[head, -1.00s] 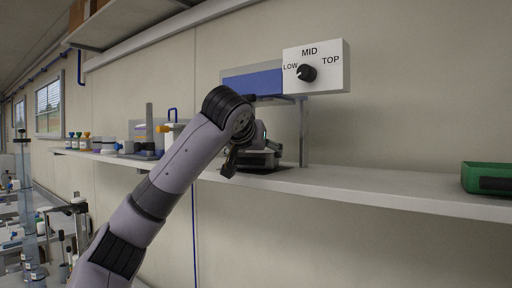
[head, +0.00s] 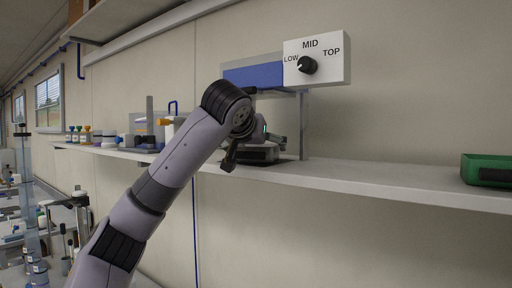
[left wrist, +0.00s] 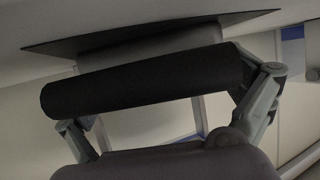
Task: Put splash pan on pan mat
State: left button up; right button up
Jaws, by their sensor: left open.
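A dark flat sheet, apparently the pan mat (left wrist: 150,30), lies on the shelf in the left wrist view. Against it is a dark, thick, rounded form with a paler grey part behind, apparently the splash pan (left wrist: 145,82). The pan also shows as a dark low shape in the head view (head: 263,155), on the shelf under the raised device. It appears to rest on the mat, but the contact is partly hidden. My left gripper (head: 260,140) is open at the pan, with finger links at both its ends. Its fingertips are largely hidden. My right gripper is not in view.
A panel with a LOW, MID, TOP knob (head: 318,62) and a blue unit (head: 252,78) hang above the pan, beside an upright post (head: 304,125). A green box (head: 488,170) stands on the right of the shelf (head: 390,186). The shelf between is clear.

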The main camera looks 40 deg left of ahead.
aim_at(248, 154)
pick_arm(q)
jog(key=shift+r, duration=0.25)
jog(key=b+v, duration=0.3)
jog(key=v, duration=0.7)
jog(key=shift+s+d, duration=0.25)
jog(key=shift+s, duration=0.05)
jog(key=shift+s+d+r, duration=0.15)
jog(key=shift+s+r, duration=0.1)
jog(key=shift+s, duration=0.3)
jog(key=shift+w, duration=0.1)
jog(key=shift+c, duration=0.2)
dwell(0.6)
